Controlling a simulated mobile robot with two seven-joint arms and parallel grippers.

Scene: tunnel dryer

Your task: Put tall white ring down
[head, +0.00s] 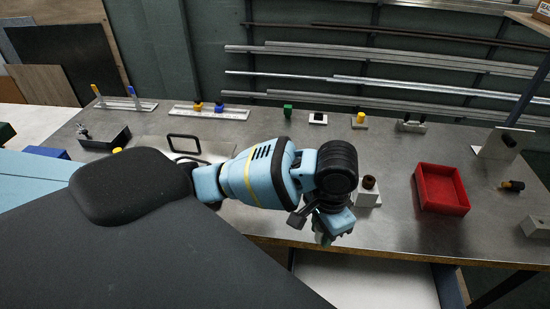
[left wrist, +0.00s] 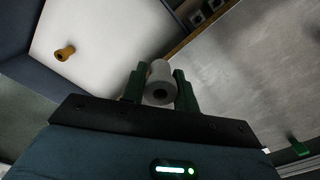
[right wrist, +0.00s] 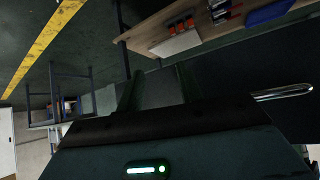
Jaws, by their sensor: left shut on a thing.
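In the head view my left gripper (head: 326,236) points down at the bench's front edge, and the ring is hidden there. My right gripper (right wrist: 158,88) shows only in the right wrist view, its fingers apart with nothing seen between them.
An open drawer (head: 365,285) with a pale floor is below the bench's front edge. A brass-coloured part (left wrist: 65,53) lies on that floor. On the bench (head: 410,235) are a red tray (head: 441,188) and a white block (head: 368,198) with a brown part on top.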

